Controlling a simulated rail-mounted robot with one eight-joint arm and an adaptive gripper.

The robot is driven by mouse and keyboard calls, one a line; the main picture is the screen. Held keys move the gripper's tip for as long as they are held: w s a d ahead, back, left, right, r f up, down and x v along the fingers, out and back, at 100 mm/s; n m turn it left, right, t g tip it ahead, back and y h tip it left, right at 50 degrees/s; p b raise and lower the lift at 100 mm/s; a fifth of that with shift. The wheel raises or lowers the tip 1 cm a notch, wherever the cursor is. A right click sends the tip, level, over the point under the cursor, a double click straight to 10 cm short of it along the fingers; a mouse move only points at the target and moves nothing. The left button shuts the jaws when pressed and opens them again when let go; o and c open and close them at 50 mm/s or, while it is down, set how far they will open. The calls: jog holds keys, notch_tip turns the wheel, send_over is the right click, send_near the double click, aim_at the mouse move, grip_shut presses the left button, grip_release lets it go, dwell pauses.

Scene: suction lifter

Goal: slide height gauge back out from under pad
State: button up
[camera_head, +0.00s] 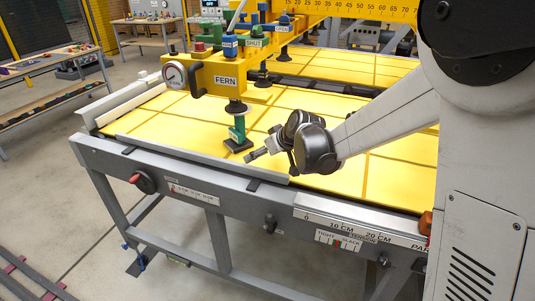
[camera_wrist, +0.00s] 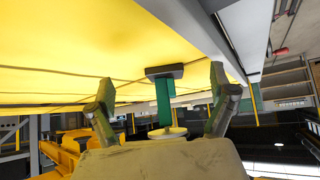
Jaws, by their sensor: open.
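The height gauge (camera_head: 238,132), a green post on a black foot, stands on the yellow sheet below the dark suction pad (camera_head: 236,107) of the yellow lifter marked FERN. I cannot tell whether its top touches the pad. My gripper (camera_head: 256,154) is low over the sheet, just right of the gauge's foot. In the wrist view, the scene is upside down. The green gauge (camera_wrist: 164,100) shows between the spread fingers of my gripper (camera_wrist: 161,84), with a gap on each side. Its black foot is at the sheet, and a pale round part covers its other end.
The FERN lifter body (camera_head: 215,75) with a dial and black handle hangs above the gauge. Another dark pad (camera_head: 262,78) stands behind. The grey table rail (camera_head: 200,157) runs along the front edge. The yellow sheet (camera_head: 160,123) is clear to the left.

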send_near(244, 146)
jog(key=w+a, duration=0.1)
jog(key=w+f, duration=0.1)
jog(key=w+a+f, duration=0.1)
jog(key=shift+w+a+f+p, duration=0.15)
jog(key=shift+w+a+p, duration=0.15)
jog(key=shift+w+p, duration=0.1)
jog(key=x, duration=0.3)
jog(key=shift+w+a+f, duration=0.1)
jog(key=shift+w+a, duration=0.05)
jog(key=shift+w, duration=0.05)
jog(key=shift+x, duration=0.85)
